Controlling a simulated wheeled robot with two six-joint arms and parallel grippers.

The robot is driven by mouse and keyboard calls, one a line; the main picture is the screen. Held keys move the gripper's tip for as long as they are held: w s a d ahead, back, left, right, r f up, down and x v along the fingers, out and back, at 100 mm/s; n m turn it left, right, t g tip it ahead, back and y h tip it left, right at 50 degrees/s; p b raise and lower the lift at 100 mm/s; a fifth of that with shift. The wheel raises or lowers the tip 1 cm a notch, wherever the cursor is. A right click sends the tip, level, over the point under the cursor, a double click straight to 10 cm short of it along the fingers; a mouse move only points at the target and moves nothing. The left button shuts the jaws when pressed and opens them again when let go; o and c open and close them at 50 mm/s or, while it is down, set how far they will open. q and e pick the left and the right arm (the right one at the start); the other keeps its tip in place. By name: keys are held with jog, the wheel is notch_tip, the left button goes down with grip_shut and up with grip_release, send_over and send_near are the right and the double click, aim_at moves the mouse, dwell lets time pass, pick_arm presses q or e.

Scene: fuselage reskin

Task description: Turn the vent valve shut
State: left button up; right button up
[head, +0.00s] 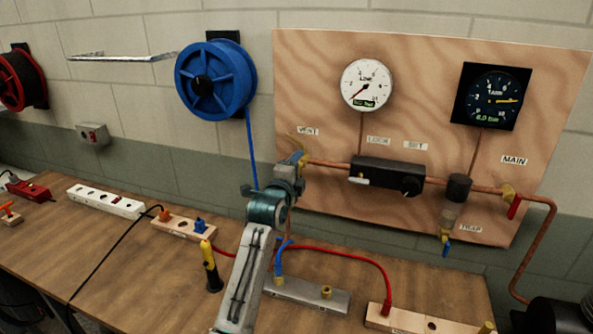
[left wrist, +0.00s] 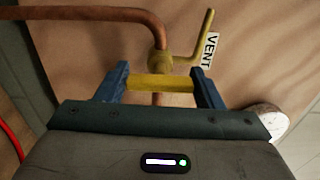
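The vent valve shows in the left wrist view as a brass body (left wrist: 159,62) on the copper pipe, with a yellow bar handle (left wrist: 160,83). The handle lies crosswise over the pipe. My left gripper (left wrist: 161,80) has one blue finger at each end of the handle, with no visible gap, so it looks shut on it. A bent brass spout (left wrist: 207,35) rises beside the VENT label (left wrist: 210,50). In the head view my left gripper (head: 299,160) reaches the board at the valve and hides most of it. My right gripper is not in view.
The wooden board (head: 330,60) carries a LINE gauge (head: 367,84), a TANK gauge (head: 491,97), a black regulator block (head: 388,176) and the red-handled MAIN valve (head: 514,206). A blue hose reel (head: 215,80) hangs left. Power strips and hoses lie on the bench (head: 120,240).

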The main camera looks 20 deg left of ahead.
pick_arm(q)
jog(key=o, duration=0.3)
jog(key=shift+s, duration=0.1)
jog(key=s+b, duration=0.3)
jog(key=s, duration=0.7)
jog(key=shift+s+a+b, duration=0.15)
jog(key=shift+s+b, duration=0.1)
jog(key=shift+b, duration=0.1)
jog(key=shift+f, duration=0.1)
